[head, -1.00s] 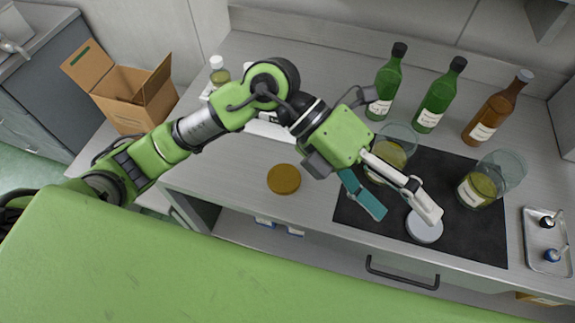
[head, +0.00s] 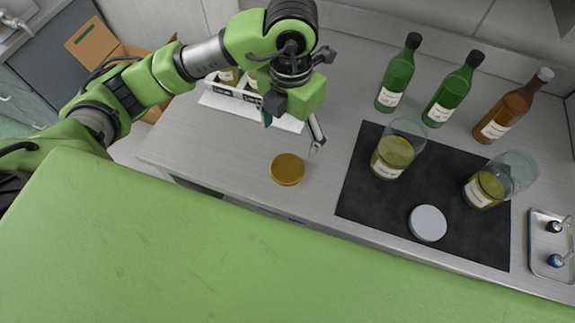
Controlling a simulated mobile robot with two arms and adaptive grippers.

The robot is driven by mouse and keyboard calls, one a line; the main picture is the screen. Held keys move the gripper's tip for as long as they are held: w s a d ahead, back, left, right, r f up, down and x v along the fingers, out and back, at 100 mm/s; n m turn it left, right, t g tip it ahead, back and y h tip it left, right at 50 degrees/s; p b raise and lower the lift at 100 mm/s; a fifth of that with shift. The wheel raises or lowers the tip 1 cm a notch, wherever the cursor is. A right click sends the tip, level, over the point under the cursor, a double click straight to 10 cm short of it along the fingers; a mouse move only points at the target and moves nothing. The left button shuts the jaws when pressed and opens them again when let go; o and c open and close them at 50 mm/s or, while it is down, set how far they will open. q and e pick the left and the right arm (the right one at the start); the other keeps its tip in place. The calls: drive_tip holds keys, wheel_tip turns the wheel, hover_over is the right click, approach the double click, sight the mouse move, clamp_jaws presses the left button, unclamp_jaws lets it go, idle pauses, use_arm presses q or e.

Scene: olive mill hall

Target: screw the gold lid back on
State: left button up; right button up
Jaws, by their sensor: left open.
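The gold lid (head: 287,169) lies flat on the grey counter, left of the black mat. My left gripper (head: 290,137) is open and empty, just above and behind the gold lid, apart from it in the picture. Two glass jars with yellow-green contents stand on the mat: one jar (head: 392,158) at its back and another jar (head: 484,190) at its right edge. Both look lidless. A silver-white lid (head: 428,223) lies on the mat between and in front of them. My right gripper does not show.
Two green bottles (head: 397,75) (head: 450,92) and a brown bottle (head: 508,110) stand behind the mat. A white carrier (head: 215,98) with small bottles is partly behind my left arm. A metal tray (head: 540,264) is at right, a cardboard box (head: 92,45) at left.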

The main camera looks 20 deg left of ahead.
use_arm(q)
drive_tip(key=p, duration=0.1)
hover_over(288, 167)
drive_tip(key=f, duration=0.6)
drive_tip(key=shift+w, duration=0.3)
drive_tip(key=shift+d+f, duration=0.1)
drive_tip(key=shift+f, duration=0.35)
drive_tip(key=shift+s+f+p, duration=0.1)
drive_tip(key=shift+f+p, duration=0.1)
drive_tip(key=shift+p, duration=0.25)
drive_tip(key=f+p, duration=0.2)
drive_tip(key=f, duration=0.1)
drive_tip(key=shift+s+f, duration=0.2)
drive_tip(key=shift+f, duration=0.7)
drive_tip(key=shift+w, duration=0.1)
drive_tip(key=c, duration=1)
